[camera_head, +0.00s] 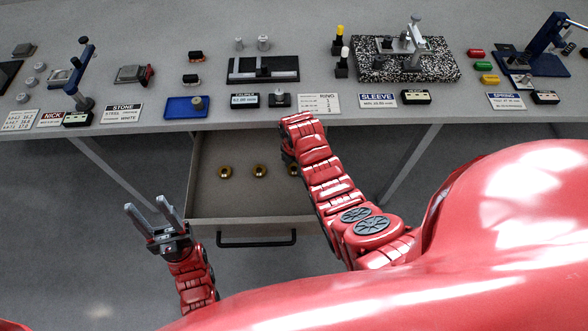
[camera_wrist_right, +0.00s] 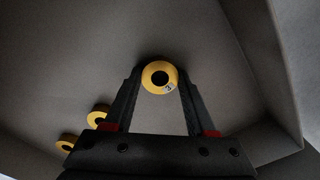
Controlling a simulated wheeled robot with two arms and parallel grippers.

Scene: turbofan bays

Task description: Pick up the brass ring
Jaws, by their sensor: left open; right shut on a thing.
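Three brass rings lie in a row in the open drawer (camera_head: 204,195): a left one (camera_head: 225,172), a middle one (camera_head: 260,171) and a right one (camera_head: 293,170) partly hidden by my right arm. In the right wrist view my right gripper (camera_wrist_right: 160,80) is shut on a brass ring (camera_wrist_right: 160,66) with a dark centre and a small pale tag with a mark like a 3. Two other rings (camera_wrist_right: 97,116) (camera_wrist_right: 66,144) show at lower left. The head view hides my right fingertips behind the arm. My left gripper (camera_head: 153,212) is open and empty, left of the drawer.
The workbench (camera_head: 300,113) stands above the drawer, with a blue tray (camera_head: 186,107), a caliper (camera_head: 263,69), a speckled stone plate (camera_head: 375,70) and label cards, including RING (camera_head: 319,104). The drawer handle (camera_head: 257,240) faces me. The wrist view shows drawer walls close on the right.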

